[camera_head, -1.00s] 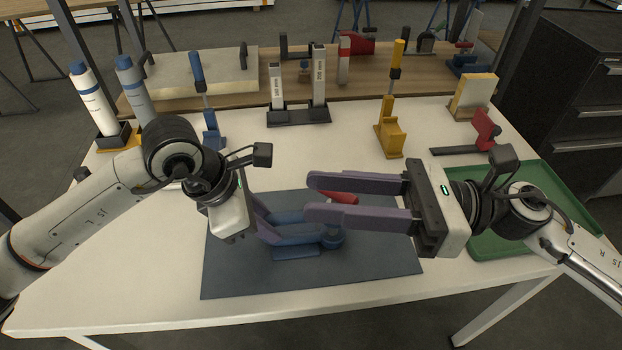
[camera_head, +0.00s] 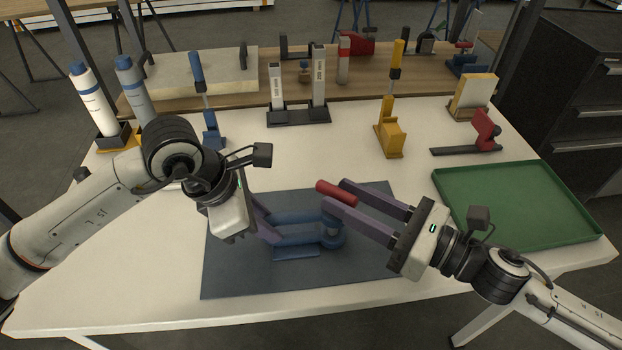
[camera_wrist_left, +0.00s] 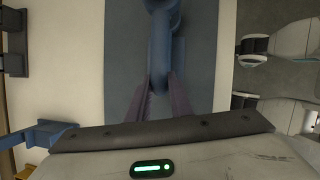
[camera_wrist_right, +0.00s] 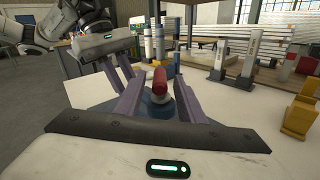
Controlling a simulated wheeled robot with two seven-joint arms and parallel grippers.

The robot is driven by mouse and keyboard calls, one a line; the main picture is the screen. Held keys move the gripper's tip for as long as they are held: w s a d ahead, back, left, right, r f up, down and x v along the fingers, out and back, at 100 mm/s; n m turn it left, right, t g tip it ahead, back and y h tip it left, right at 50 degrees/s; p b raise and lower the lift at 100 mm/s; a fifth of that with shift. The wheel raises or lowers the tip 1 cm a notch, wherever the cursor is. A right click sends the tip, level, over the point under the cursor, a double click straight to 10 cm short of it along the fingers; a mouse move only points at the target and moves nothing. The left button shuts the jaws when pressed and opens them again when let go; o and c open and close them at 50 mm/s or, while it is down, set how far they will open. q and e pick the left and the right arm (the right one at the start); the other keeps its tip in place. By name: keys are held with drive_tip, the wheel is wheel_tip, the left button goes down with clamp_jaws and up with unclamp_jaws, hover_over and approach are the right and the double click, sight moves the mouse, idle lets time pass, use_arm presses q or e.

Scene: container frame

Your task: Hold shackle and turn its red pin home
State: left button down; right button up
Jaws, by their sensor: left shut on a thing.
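The blue shackle (camera_head: 303,240) lies low over the dark mat, and its round end shows in the right wrist view (camera_wrist_right: 157,108). My left gripper (camera_head: 272,231) is shut on the shackle from the left; in the left wrist view its purple fingers (camera_wrist_left: 160,85) flank the blue body. The red pin (camera_head: 336,192) stands at the right end of the shackle, its crossbar showing above. My right gripper (camera_head: 333,195) is open, coming in from the lower right. In the right wrist view the pin's red bar (camera_wrist_right: 160,82) sits between its spread fingertips, with gaps showing on both sides.
The dark mat (camera_head: 225,275) covers the table's front middle. A green tray (camera_head: 520,235) lies empty at right. Blue (camera_head: 210,135) and yellow (camera_head: 390,140) upright tools, a red clamp-like piece (camera_head: 484,130) and a black stand (camera_head: 298,115) stand behind.

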drive_tip(key=x, duration=0.7)
drive_tip(key=shift+a, duration=0.15)
clamp_jaws()
